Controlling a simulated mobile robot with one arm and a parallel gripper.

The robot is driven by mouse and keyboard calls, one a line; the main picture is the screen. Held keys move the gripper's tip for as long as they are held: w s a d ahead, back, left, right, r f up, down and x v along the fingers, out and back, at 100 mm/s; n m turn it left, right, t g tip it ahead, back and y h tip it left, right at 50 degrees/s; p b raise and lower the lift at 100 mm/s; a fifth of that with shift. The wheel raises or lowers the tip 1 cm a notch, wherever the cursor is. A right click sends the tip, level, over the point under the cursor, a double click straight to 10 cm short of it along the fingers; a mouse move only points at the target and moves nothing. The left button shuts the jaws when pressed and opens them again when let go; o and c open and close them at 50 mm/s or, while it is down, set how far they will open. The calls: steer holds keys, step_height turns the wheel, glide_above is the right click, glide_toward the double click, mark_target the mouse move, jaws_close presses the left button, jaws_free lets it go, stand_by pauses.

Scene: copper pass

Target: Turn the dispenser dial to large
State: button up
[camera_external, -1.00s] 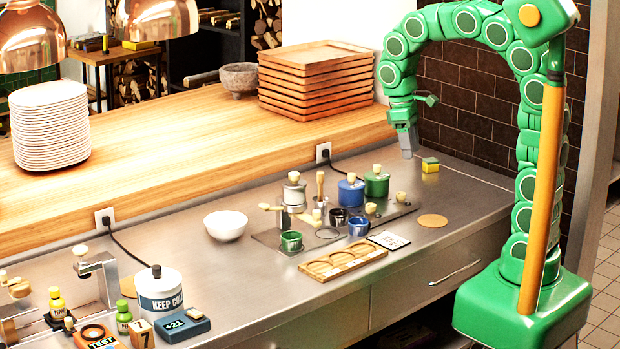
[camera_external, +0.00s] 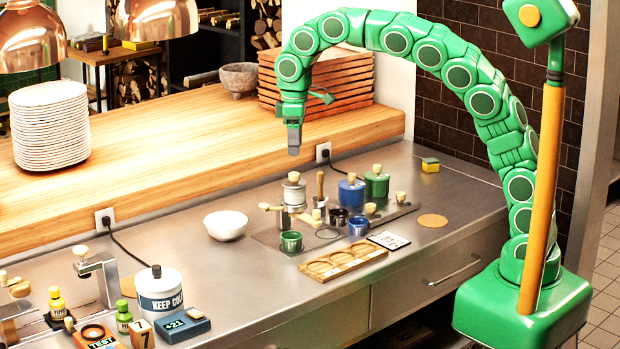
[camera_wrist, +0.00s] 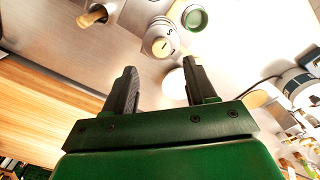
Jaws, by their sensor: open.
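The dispenser (camera_external: 294,195) is a grey-white canister with a pale knob on top, standing on the steel counter. In the wrist view a pale round dial (camera_wrist: 160,46) with a dark line on its face shows near the top centre, with small marks, one like an S, beside it. I cannot tell its setting for sure. My gripper (camera_external: 294,151) points down above the dispenser, apart from it. In the wrist view my gripper (camera_wrist: 160,66) has its two dark fingers spread wide with nothing held; the dial appears beyond and between the fingertips.
A green cup (camera_external: 291,241) stands in front of the dispenser. Blue (camera_external: 350,193) and green (camera_external: 376,185) canisters stand to its right, a white bowl (camera_external: 226,226) to its left. A wooden tray (camera_external: 343,262) lies in front. The raised wooden shelf (camera_external: 200,150) runs behind.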

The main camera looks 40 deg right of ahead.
mark_target(294, 173)
steer(key=shift+a+f, duration=0.1)
steer(key=shift+f, duration=3.85)
jaws_close()
